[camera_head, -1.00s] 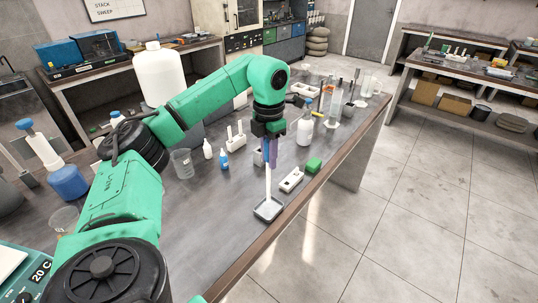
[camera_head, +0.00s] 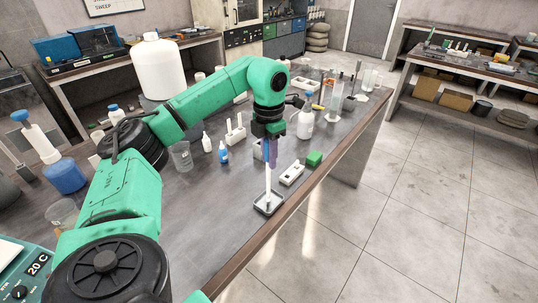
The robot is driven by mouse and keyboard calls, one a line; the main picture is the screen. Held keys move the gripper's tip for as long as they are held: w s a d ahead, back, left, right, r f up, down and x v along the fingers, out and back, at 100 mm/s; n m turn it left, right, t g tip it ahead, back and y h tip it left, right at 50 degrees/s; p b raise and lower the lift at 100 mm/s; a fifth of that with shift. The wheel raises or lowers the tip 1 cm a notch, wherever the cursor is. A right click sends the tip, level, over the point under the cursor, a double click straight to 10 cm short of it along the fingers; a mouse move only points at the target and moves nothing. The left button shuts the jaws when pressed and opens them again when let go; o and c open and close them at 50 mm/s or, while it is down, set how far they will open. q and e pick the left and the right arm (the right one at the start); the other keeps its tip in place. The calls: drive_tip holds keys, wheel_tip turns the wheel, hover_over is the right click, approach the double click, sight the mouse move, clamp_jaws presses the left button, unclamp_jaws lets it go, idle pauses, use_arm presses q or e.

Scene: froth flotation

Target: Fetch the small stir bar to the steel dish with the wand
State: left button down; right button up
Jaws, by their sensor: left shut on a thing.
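My left gripper (camera_head: 269,150) is shut on the wand (camera_head: 268,181), a thin white rod that hangs upright below the fingers. The wand's lower end is over the small square steel dish (camera_head: 268,203) near the table's front edge. A small dark mark shows at the wand's lower end, inside the dish outline. I cannot tell whether it is the stir bar, or whether the wand touches the dish. My right gripper is not in view.
A white block with holes (camera_head: 292,174) and a green block (camera_head: 314,159) lie just right of the wand. A white wash bottle (camera_head: 305,124), a blue-labelled dropper bottle (camera_head: 223,153) and a glass beaker (camera_head: 181,156) stand nearby. The table's front edge (camera_head: 311,186) is close to the dish.

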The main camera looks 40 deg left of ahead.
use_arm(q)
drive_tip(key=shift+f+b, duration=0.5)
drive_tip(key=shift+f, duration=0.45)
drive_tip(key=shift+s+f, duration=0.15)
drive_tip(key=shift+f, duration=0.1)
idle(0.5)
drive_tip(key=shift+r, duration=0.1)
drive_tip(key=r+p, duration=0.2)
drive_tip(key=shift+w+r+p, duration=0.2)
drive_tip(key=shift+r+p, duration=0.05)
drive_tip(key=shift+p, duration=0.15)
wheel_tip(320, 180, up, 2)
drive_tip(key=shift+s+r+p, duration=0.1)
drive_tip(key=shift+p, duration=0.85)
wheel_tip(320, 180, up, 4)
drive_tip(key=p, duration=0.4)
drive_tip(key=shift+r, duration=0.25)
drive_tip(key=shift+f, duration=0.1)
